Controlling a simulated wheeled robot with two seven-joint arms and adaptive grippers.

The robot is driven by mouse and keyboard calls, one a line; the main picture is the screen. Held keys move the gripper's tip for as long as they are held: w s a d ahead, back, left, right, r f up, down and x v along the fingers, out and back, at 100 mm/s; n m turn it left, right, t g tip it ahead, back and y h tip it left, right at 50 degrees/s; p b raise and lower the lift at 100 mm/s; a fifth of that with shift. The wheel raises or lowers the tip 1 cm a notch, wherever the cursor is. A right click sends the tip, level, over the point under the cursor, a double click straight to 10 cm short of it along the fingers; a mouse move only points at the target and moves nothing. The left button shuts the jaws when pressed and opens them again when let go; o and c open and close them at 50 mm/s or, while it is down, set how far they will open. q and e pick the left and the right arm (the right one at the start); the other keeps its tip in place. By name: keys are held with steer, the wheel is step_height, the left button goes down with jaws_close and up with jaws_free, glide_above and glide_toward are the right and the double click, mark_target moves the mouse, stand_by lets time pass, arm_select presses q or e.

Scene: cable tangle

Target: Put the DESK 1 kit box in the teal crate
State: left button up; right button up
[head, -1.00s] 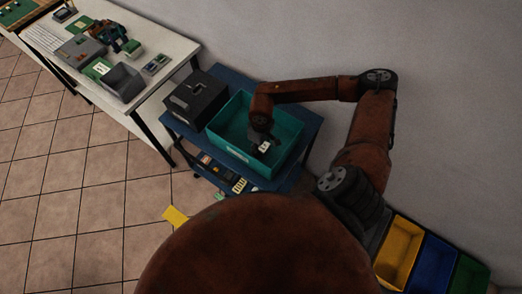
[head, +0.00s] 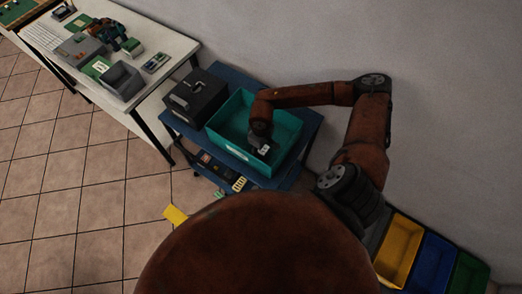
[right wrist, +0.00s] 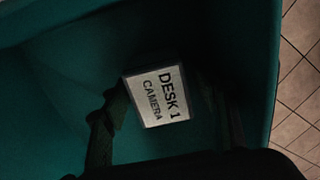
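The DESK 1 kit box, a small box with a white label reading "DESK 1 CAMERA" (right wrist: 158,97), is inside the teal crate (right wrist: 262,60). In the head view the box (head: 264,149) shows as a small pale patch at the tip of my right gripper (head: 259,143), within the walls of the teal crate (head: 233,153). In the right wrist view my right gripper (right wrist: 170,120) has its dark fingers spread, one close to the box's left edge and the other apart from its right side. Whether the box rests on the crate floor is hard to tell. My left gripper is not in view.
The crate stands on a blue cart (head: 313,124) beside a black case (head: 196,98). Small items (head: 239,184) lie along the cart's front. A white table (head: 178,50) with electronics stands at the upper left. Yellow (head: 398,253), blue and green bins are at the lower right.

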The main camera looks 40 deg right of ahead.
step_height(320, 180, up, 12)
steer(key=shift+r, duration=0.2)
stand_by(0.6)
